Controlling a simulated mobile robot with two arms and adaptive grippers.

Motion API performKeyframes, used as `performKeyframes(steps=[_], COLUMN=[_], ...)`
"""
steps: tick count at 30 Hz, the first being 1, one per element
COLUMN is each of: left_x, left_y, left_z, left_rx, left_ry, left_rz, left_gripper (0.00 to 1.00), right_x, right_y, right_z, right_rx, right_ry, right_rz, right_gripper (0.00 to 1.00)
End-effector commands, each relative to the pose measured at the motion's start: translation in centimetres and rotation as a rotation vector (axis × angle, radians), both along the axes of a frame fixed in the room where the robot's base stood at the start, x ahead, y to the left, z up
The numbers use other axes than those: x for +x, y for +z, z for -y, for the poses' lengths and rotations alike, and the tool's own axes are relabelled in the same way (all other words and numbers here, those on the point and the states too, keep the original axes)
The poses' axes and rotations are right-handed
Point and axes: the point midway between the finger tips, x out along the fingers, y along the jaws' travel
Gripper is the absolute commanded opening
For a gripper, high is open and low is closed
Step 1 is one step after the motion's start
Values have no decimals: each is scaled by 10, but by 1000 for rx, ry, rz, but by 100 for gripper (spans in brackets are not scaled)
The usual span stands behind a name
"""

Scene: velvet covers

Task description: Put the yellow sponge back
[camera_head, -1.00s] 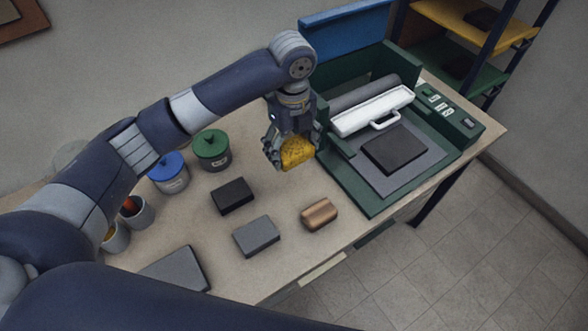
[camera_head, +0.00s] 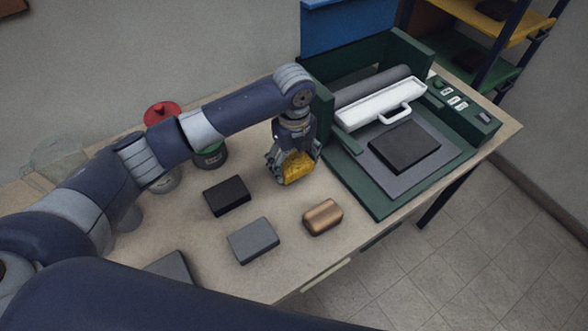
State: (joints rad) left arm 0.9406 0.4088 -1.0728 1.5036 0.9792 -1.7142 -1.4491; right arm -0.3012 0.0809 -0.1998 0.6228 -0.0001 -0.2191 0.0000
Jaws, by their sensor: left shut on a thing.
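The yellow sponge (camera_head: 298,168) is held in my left gripper (camera_head: 292,170), which points down over the table, left of the green press. The fingers are shut on the sponge and cover part of its left side. I cannot tell whether the sponge's underside touches the table. My right gripper does not show.
A black block (camera_head: 227,195), a grey block (camera_head: 253,240) and a bronze block (camera_head: 323,217) lie in front of the sponge. The green press (camera_head: 375,200) stands close on the right. A red-lidded pot (camera_head: 162,112) stands behind my arm, which partly hides other pots. Bare table surrounds the blocks.

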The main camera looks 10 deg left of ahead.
Motion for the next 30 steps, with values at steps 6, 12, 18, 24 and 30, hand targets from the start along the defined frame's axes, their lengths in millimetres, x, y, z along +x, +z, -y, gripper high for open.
performKeyframes(steps=[6, 12, 18, 24, 30], left_x=[-1, 0, 0, 0, 0], left_y=[-21, -40, -41, -43, -43], left_z=[0, 0, 0, 0, 0], left_rx=[1, 0, 0, 1, 0], left_ry=[1, -1, 0, 0, 0], left_rz=[-4, 0, 0, -1, 0], left_gripper=[55, 55, 55, 94, 94], right_x=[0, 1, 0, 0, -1], right_y=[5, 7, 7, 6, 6], right_z=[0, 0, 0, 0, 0], right_rx=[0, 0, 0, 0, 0], right_ry=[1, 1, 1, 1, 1], right_rz=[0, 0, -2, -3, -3], right_gripper=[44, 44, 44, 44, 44])
